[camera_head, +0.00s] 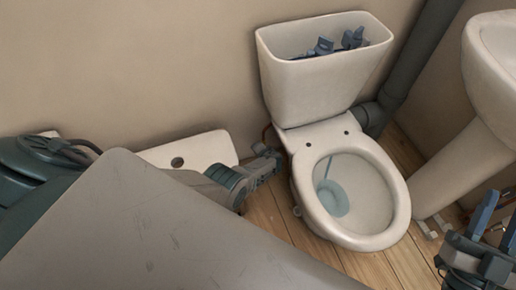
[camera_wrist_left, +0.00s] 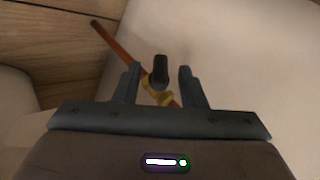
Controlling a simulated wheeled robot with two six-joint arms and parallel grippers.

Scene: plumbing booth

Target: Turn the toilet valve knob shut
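The valve knob (camera_wrist_left: 160,70) is a small dark handle in the left wrist view, on a brass valve body (camera_wrist_left: 154,97) with a copper pipe (camera_wrist_left: 112,46) running from it. My left gripper (camera_wrist_left: 158,69) is open, one finger on each side of the knob, with gaps showing; how deep the knob sits between them is unclear. In the head view my left gripper (camera_head: 270,158) is low beside the left of the toilet (camera_head: 300,150), and the knob cannot be made out there. My right gripper (camera_head: 497,224) is open and empty at the lower right.
The toilet tank (camera_head: 320,85) is open at the top, with blue-grey fittings inside. A white tank lid (camera_head: 190,152) lies left of the toilet. A pedestal sink (camera_head: 475,150) stands at the right and a grey pipe (camera_head: 415,60) behind. Wooden floor (camera_head: 275,225) shows in front.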

